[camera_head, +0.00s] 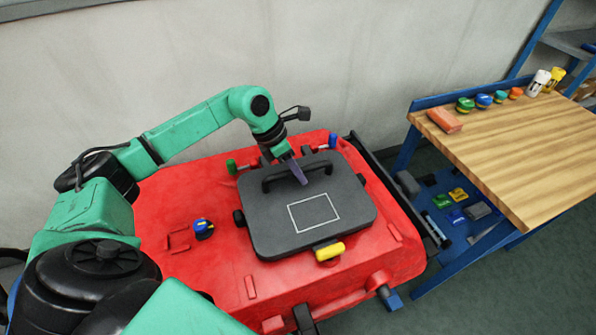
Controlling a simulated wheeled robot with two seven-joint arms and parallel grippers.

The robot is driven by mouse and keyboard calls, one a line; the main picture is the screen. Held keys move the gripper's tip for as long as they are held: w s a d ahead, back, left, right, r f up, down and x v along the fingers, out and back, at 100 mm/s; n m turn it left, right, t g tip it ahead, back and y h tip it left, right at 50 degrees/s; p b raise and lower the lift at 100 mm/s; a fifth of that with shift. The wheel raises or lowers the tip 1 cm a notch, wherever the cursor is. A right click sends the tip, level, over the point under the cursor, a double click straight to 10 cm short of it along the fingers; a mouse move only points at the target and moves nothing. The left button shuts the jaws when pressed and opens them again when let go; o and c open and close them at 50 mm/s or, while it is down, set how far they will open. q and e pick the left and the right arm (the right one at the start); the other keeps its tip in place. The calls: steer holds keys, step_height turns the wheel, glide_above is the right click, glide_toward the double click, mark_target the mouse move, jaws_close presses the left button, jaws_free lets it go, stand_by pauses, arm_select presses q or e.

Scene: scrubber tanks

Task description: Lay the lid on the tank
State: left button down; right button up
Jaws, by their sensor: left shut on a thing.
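The dark grey lid (262,222) has a white square outline and a black bar handle at its far side. It lies over the top of the red tank (350,283), and the tank's opening is hidden beneath it. I cannot tell whether the lid rests flat or is held slightly above. My left gripper (298,177) comes down from the far left and is shut on the lid's handle. My right gripper is not in view.
A blue and black knob (203,229), a green knob (240,167) and a yellow-handled latch (329,251) sit around the lid. A wooden workbench (515,150) with small coloured items stands at the right. A grey wall (330,60) is behind the tank.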

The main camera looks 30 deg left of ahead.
arm_select(q)
steer(key=shift+r, duration=0.1)
steer(key=shift+c, duration=0.8)
jaws_free()
steer(key=shift+a+r, duration=0.1)
steer(key=shift+p+v, duration=0.95)
steer(key=shift+v, duration=1.2)
steer(key=shift+r, duration=0.1)
step_height(320, 180, up, 5)
steer(key=p, duration=0.3)
steer(key=shift+p, duration=0.35)
